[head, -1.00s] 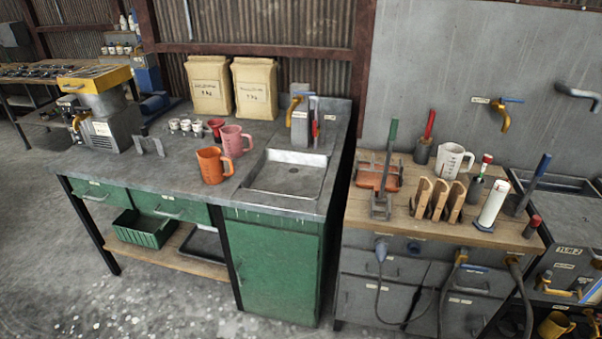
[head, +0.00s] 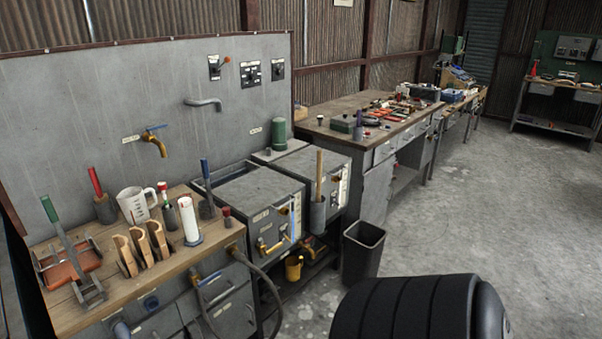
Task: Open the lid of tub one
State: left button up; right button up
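Two grey box-shaped tubs stand side by side past the wooden bench. The nearer tub (head: 258,228) has a flat grey top that lies closed, a small label, and yellow fittings on its front. The farther tub (head: 327,168) also has a flat closed top, with a wooden-handled tool in a grey holder at its front. The labels are too small to read, so I cannot tell which is tub one. Neither of my grippers is in view.
A wooden bench (head: 75,312) with cups, racks and brushes stands at left. A hose (head: 268,290) hangs near the nearer tub. A yellow mug (head: 293,268) sits low beneath the tubs. A black bin (head: 362,250) stands on the floor beside them. Open floor lies right.

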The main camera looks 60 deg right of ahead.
aim_at(302, 163)
jog(key=z, duration=2.15)
